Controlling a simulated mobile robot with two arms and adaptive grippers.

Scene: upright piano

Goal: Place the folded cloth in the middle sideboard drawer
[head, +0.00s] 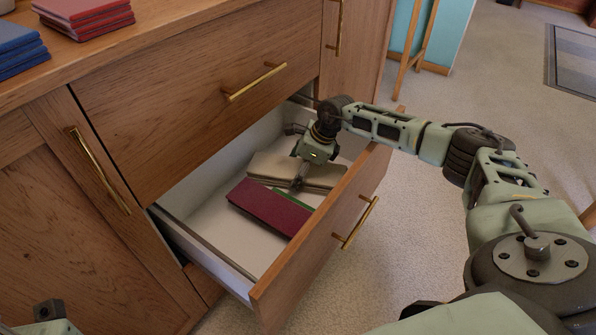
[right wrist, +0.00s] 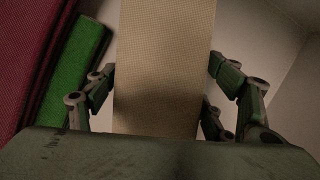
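A tan folded piece (head: 270,168), probably the folded cloth, lies in the open sideboard drawer (head: 185,235). My right gripper (head: 300,182) reaches down over it inside the drawer. In the right wrist view, the tan piece (right wrist: 165,70) runs between the spread fingers of this gripper (right wrist: 163,95), close to both sides. I cannot tell whether the fingers touch it. Only a small part of my left arm's end shows at the bottom left of the head view, and its fingers cannot be made out.
A maroon flat item (head: 268,206) and a green one (head: 290,199) lie beside the tan piece. A closed drawer (head: 190,90) is above. Red (head: 85,12) and blue (head: 20,48) folded stacks sit on the sideboard top. The drawer's left part is bare.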

